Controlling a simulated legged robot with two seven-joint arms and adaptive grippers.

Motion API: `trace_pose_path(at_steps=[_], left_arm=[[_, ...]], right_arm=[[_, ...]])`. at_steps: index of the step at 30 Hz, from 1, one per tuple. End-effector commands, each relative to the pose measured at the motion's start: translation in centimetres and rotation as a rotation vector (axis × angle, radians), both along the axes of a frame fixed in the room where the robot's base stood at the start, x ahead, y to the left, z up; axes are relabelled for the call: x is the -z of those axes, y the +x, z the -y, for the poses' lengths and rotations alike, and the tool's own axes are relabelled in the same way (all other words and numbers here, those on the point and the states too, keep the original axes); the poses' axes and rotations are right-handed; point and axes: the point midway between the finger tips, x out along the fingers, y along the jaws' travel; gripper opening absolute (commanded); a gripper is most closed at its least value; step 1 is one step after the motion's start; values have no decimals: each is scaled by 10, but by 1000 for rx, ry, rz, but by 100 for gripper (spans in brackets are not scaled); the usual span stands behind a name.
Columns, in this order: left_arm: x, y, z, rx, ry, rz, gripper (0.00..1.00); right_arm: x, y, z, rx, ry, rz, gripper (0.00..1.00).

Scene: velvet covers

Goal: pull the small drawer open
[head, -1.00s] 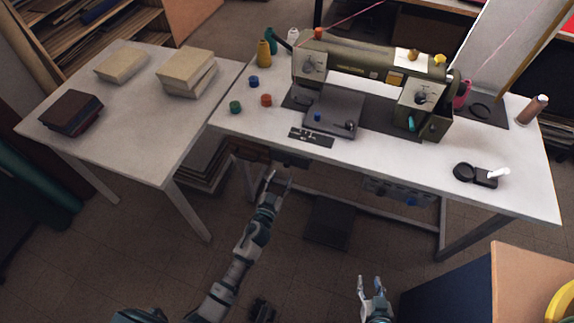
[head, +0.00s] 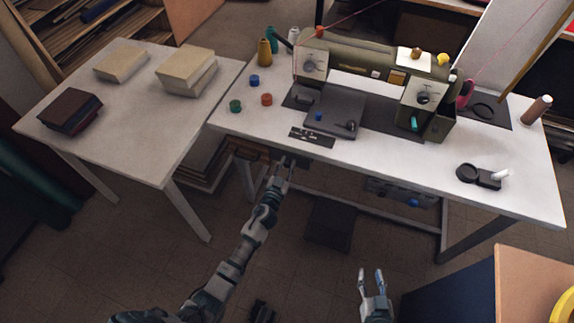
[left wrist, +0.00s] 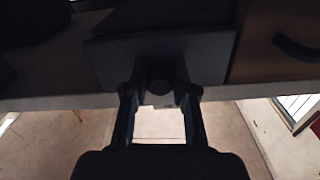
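The small drawer (left wrist: 205,58) shows in the left wrist view as a grey front panel under the table, with a dark round knob (left wrist: 160,88) at its lower middle. My left gripper (left wrist: 160,96) is open, with one finger on each side of the knob. I cannot tell whether the fingers touch it. In the head view my left gripper (head: 284,164) is at the sewing table's front edge and hides much of the drawer. My right gripper (head: 372,271) is open and empty, low in front of the table.
A wooden drawer unit with a dark handle (left wrist: 296,48) is beside the small drawer. The white sewing table (head: 400,165) carries a sewing machine (head: 375,72), and its edge overhangs my left gripper. A dark blue cabinet (head: 450,292) stands at the lower right. A pedal (head: 330,222) is on the floor.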

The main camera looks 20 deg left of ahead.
Motion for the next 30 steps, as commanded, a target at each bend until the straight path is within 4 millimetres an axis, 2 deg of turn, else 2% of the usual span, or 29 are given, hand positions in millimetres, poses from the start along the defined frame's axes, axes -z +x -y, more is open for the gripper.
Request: trace_pose_path(at_steps=[5,8,15,18,21,24,30], left_arm=[[0,-1,0,1,-1,1,0],[0,-14,1,2,-2,0,0],[-2,-79,-1,1,-6,-1,0],[-1,-101,-2,1,-4,-1,0],[-1,-115,-3,1,-4,0,0],[-1,-122,-3,1,-1,2,0],[-1,-122,-3,1,0,2,0]], right_arm=[[0,0,0,0,0,0,40],[2,-3,1,1,-9,-34,40],[24,-29,12,7,-61,-228,40],[31,-38,16,10,-77,-293,40],[36,-44,19,12,-88,-334,40],[38,-47,20,12,-93,-355,40],[39,-48,20,12,-93,-358,40]])
